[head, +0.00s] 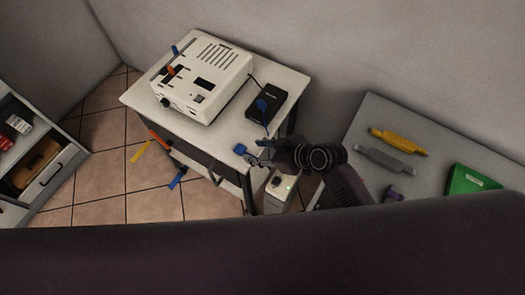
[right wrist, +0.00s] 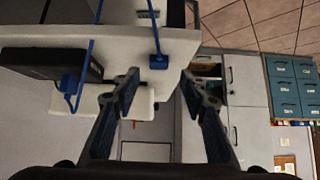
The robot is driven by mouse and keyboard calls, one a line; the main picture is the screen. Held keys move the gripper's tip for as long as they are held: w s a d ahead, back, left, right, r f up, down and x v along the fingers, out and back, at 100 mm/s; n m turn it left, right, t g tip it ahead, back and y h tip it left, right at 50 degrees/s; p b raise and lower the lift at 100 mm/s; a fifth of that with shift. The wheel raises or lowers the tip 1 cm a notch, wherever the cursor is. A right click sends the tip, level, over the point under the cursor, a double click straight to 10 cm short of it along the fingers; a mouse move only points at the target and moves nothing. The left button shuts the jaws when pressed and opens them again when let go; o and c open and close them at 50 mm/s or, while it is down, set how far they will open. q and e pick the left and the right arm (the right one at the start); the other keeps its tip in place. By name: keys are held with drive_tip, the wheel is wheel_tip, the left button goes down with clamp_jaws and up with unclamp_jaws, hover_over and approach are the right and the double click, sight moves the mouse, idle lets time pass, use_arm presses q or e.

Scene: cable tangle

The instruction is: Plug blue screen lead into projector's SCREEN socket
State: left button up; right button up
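The white projector (head: 205,82) stands on a white trolley (head: 140,98). A blue plug (head: 240,149) lies at the trolley top's near right edge; in the right wrist view this plug (right wrist: 158,62) has a blue lead running away from it. Another blue connector (head: 262,104) is at the black box (head: 278,97), and a blue piece (head: 174,49) shows at the projector's left side. My right gripper (head: 259,157) is just right of the edge plug. In its wrist view the fingers (right wrist: 159,78) are apart and empty, with the plug beyond them. I cannot read the SCREEN label. My left gripper is out of view.
Orange (head: 158,137), yellow (head: 140,152) and blue (head: 178,178) lead ends hang below the trolley's left side. A grey table (head: 365,115) at right holds yellow and grey tools and a green tray (head: 468,180).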

sight(242, 150)
drive_tip(key=b+x, duration=0.2)
drive_tip(key=x, duration=0.2)
drive_tip(key=shift+w+f, duration=0.15)
drive_tip(key=shift+f, duration=0.1)
drive_tip(key=shift+w+a+f+b, duration=0.1)
drive_tip(key=shift+a+f+b, duration=0.1)
drive_tip(key=shift+b, duration=0.2)
drive_tip(key=shift+w+a+f, duration=0.25)
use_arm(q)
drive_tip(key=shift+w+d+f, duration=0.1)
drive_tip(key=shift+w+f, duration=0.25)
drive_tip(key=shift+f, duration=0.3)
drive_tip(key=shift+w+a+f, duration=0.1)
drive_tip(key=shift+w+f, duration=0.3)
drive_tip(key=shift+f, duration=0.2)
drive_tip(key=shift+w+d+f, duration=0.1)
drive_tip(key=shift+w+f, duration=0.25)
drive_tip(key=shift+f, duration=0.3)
use_arm(e)
drive_tip(key=shift+a, duration=0.1)
